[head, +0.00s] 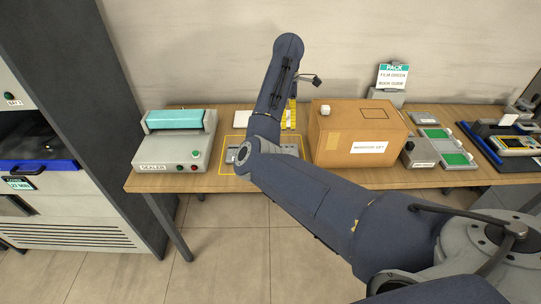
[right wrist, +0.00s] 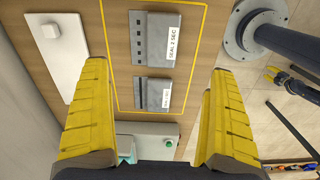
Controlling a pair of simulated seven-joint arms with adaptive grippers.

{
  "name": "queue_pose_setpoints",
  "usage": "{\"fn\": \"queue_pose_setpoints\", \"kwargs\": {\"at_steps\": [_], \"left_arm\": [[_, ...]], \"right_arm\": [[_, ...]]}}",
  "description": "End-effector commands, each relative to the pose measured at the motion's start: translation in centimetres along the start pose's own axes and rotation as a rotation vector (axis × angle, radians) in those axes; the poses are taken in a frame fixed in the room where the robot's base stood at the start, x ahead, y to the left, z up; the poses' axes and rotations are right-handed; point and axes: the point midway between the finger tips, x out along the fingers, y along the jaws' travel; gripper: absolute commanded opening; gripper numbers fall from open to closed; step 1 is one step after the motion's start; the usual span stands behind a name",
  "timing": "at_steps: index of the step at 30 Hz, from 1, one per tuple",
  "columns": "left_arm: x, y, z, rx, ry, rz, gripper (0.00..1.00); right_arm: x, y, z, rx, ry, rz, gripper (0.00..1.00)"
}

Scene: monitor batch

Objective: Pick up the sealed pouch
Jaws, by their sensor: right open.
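My right gripper (right wrist: 158,68) is open and empty; its two yellow fingers spread at both sides of the right wrist view. In the head view its yellow fingers (head: 290,115) show behind my arm, over the table. Between and beyond the fingers, two flat grey pieces lie inside a yellow outline. One (right wrist: 158,38) has a label reading "SEAL 2 SEC"; the other (right wrist: 152,93) has a small label. I cannot tell which, if either, is the sealed pouch. My left gripper (right wrist: 270,75) appears small at the right of the right wrist view, away from the table.
A sealer (head: 172,152) with a teal top stands left of the outline. A cardboard box (head: 345,125) stands close on its right. A white plate with a knob (right wrist: 65,45) lies beside the outline. Grey trays with green pads (head: 450,158) are farther right.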

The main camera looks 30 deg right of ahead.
Motion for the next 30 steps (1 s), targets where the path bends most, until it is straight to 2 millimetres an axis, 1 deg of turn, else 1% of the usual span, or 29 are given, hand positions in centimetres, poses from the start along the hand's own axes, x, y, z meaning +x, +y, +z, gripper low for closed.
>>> {"fn": "queue_pose_setpoints", "kwargs": {"at_steps": [3, 6, 8, 15, 19, 21, 25, 30], "left_arm": [[0.0, 0.0, -0.1, 0.000, 0.001, 0.000, 0.44], [0.0, -0.1, -0.2, 0.000, 0.002, -0.001, 0.44], [0.0, -0.1, -0.3, 0.000, 0.004, -0.001, 0.44], [0.1, -0.2, -0.8, 0.000, 0.010, -0.003, 0.44], [0.1, -0.2, -0.8, 0.000, 0.010, -0.003, 0.44], [0.1, -0.2, -0.8, 0.000, 0.009, -0.002, 0.44], [0.1, -0.2, -0.7, 0.000, 0.009, -0.002, 0.44], [0.1, -0.2, -0.6, 0.000, 0.008, -0.002, 0.44]], "right_arm": [[0.8, -0.3, -1.1, -0.031, 0.037, -0.004, 0.93], [1.8, -0.4, -1.4, -0.039, 0.046, -0.006, 0.93], [2.5, -0.4, -1.4, -0.040, 0.044, -0.007, 0.93], [6.2, -0.5, -1.4, -0.040, 0.041, -0.008, 0.93], [7.7, -0.5, -1.5, -0.039, 0.042, -0.007, 0.93], [8.4, -0.5, -1.5, -0.039, 0.042, -0.006, 0.93], [9.2, -0.3, -1.6, -0.038, 0.042, -0.001, 0.93], [10.8, -0.5, -1.6, -0.039, 0.040, -0.008, 0.93]]}}
